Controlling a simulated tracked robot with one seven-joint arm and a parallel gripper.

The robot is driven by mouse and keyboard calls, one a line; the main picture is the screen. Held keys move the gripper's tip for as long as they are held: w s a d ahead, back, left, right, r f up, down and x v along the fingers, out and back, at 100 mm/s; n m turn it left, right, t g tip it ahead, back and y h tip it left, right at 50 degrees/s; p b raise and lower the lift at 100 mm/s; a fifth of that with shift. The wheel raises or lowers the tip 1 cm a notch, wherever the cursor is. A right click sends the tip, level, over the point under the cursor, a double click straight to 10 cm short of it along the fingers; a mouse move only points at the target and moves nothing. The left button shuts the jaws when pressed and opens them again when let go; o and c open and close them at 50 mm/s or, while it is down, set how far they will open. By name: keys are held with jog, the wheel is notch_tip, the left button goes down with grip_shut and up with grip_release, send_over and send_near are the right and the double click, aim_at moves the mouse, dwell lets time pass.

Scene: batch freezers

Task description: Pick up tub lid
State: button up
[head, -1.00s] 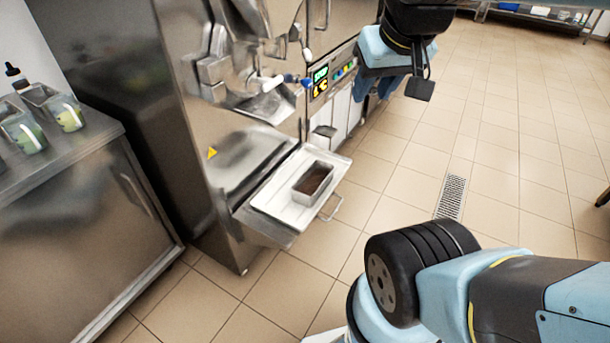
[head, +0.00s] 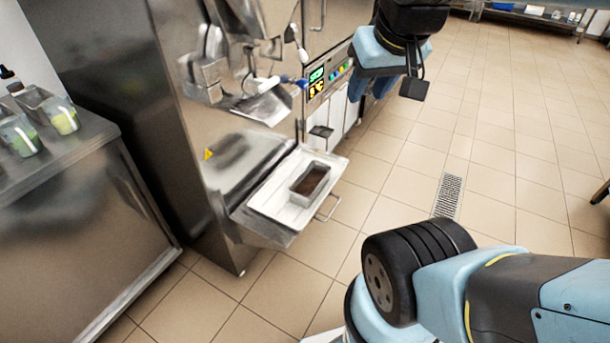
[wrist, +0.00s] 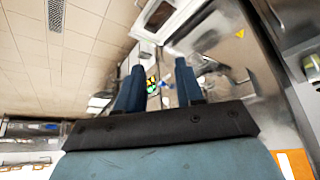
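I cannot make out a tub lid in either view. An open metal tub (head: 309,184) with dark brown contents stands on a white tray (head: 272,205) on the freezer's front shelf. My gripper (wrist: 158,85) shows in the wrist view with its two blue fingers apart and nothing seen between them. In the head view my gripper (head: 378,86) hangs in the air to the right of the freezer's control panel, above and right of the tub. Its fingertips are partly hidden there by the wrist.
The steel batch freezer (head: 225,130) has a spout (head: 265,103) above the tray and a lit control panel (head: 325,78). A steel counter (head: 70,165) at left holds containers with green contents (head: 60,118).

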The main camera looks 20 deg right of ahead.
dwell(0.3)
jog(key=o, duration=0.3)
jog(key=shift+c, duration=1)
jog(key=shift+d, duration=0.15)
